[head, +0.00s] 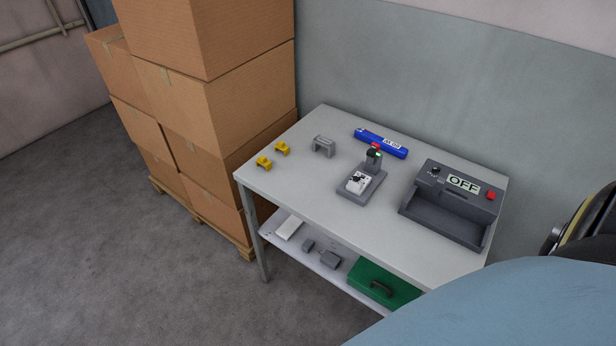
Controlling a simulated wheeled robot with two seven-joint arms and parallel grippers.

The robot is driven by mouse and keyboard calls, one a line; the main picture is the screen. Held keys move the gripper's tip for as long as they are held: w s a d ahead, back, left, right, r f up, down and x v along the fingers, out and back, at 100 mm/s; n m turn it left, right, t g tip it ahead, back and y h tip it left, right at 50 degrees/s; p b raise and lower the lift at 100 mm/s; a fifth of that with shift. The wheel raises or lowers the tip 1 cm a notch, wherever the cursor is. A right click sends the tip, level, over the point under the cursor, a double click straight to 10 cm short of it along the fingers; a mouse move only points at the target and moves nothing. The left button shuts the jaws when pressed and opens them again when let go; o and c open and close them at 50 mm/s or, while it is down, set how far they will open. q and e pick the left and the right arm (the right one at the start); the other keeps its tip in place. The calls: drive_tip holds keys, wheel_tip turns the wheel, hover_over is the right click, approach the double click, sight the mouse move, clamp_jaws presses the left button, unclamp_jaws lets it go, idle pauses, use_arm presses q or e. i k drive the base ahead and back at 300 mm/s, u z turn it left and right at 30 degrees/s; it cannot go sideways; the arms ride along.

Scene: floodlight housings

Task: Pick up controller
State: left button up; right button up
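A small white unit with dark parts on top (357,182) sits on a grey stand (352,196) in the middle of the table. The stand has an upright post (374,160) with a red top and a small green light. A larger grey box (425,205) marked OFF, with a black knob, a red button and an open front trough, stands at the table's right end. I cannot tell for certain which of these is the controller. Neither of my grippers shows in the head view.
The white table (290,205) also holds two yellow clips (264,162), a grey bracket (323,146) and a blue labelled bar (381,143). A green case (383,288) lies on the lower shelf. Stacked cardboard boxes (205,110) stand left. A blue surface (500,310) covers the lower right.

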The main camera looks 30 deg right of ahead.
sight(358, 189)
drive_tip(key=u, duration=0.6)
drive_tip(key=i, duration=1.35)
drive_tip(key=z, duration=2.5)
